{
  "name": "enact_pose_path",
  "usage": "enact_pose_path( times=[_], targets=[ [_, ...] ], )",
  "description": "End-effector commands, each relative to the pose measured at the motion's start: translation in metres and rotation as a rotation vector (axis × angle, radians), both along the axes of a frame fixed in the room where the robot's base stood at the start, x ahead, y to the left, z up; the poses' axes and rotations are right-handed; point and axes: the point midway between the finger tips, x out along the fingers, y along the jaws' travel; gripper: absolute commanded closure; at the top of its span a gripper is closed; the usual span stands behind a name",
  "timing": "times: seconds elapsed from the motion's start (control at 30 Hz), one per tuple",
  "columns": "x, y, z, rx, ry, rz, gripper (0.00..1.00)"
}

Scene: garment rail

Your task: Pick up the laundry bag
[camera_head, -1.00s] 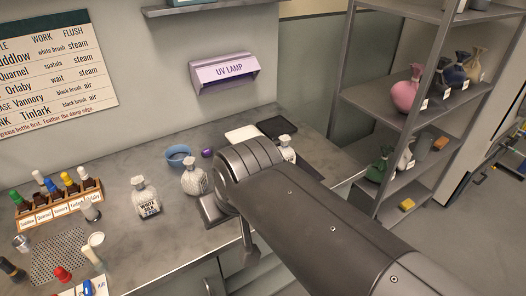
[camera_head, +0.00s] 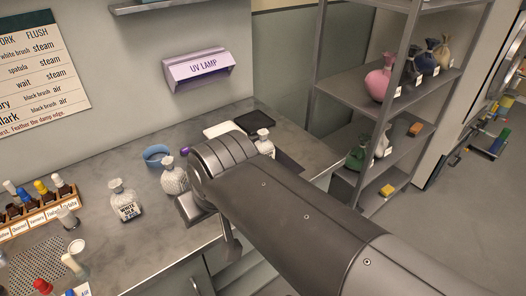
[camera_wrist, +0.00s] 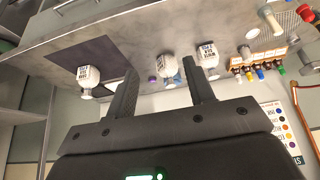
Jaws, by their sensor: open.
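Three white tied bags with dark labels stand on the grey counter (camera_head: 110,235). In the head view one is at the left (camera_head: 123,200), its label reading "WHITE SILK". The middle bag (camera_head: 174,176) is partly behind my arm, and another (camera_head: 265,143) is just past my wrist. The wrist view shows three white bags too: one at the left (camera_wrist: 88,75), one in the middle (camera_wrist: 168,68), one at the right (camera_wrist: 208,55). My gripper (camera_wrist: 158,68) is open and empty. The middle bag appears between its fingers, beyond the tips.
A shelf rack (camera_head: 322,60) at the right holds a pink bag (camera_head: 379,82), a green bag (camera_head: 357,154) and others. A blue ring-like bowl (camera_head: 157,155), a bottle rack (camera_head: 45,215) and a perforated mat (camera_head: 38,262) are on the counter. A UV lamp (camera_head: 198,69) hangs on the wall.

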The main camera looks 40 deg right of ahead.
Motion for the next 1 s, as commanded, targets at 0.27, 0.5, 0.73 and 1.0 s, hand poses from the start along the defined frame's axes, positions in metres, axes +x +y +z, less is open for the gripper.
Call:
enact_pose_path(
  times=[0.27, 0.5, 0.73, 1.0],
  targets=[
    [0.0, 0.0, 0.0, 0.0, 0.0, 0.0, 0.28],
    [0.0, 0.0, 0.0, 0.0, 0.0, 0.0, 0.09],
    [0.0, 0.0, 0.0, 0.001, 0.0, -0.002, 0.07],
    [0.035, -0.017, 0.008, 0.16, 0.026, -0.318, 0.07]
  ],
)
